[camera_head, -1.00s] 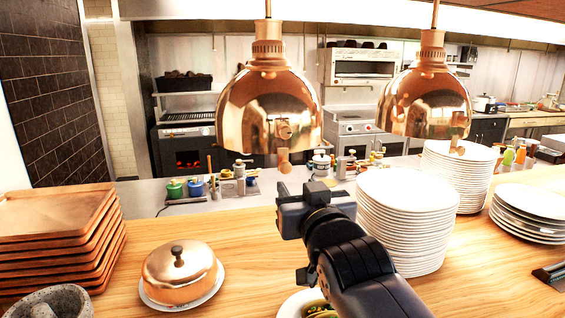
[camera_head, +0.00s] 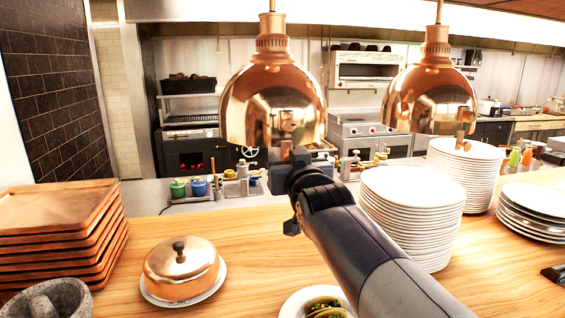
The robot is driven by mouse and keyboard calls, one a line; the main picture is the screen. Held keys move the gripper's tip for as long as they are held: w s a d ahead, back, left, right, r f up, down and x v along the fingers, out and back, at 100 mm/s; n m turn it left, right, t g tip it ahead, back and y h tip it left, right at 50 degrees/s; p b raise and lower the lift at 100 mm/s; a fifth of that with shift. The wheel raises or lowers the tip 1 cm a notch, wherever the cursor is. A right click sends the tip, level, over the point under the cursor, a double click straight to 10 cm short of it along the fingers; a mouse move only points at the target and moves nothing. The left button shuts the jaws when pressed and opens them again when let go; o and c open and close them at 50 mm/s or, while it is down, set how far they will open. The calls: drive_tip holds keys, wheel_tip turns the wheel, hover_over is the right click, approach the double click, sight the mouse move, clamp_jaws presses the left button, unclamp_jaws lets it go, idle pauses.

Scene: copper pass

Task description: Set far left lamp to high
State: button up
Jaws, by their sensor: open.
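Two copper heat lamps hang over the counter. My gripper (camera_head: 287,158) is open, just below the left lamp's rim, pointing away from the camera. It covers the spot where the left lamp's small hanging knob showed earlier. I cannot tell whether it touches the knob.
Tall plate stacks (camera_head: 412,215) stand right of my arm. A copper cloche (camera_head: 181,267) and wooden trays (camera_head: 58,235) are at left. The wooden counter (camera_head: 235,240) is clear in the middle.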

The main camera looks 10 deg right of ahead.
drive_tip(key=shift+c, duration=0.3)
clamp_jaws()
idle(0.3)
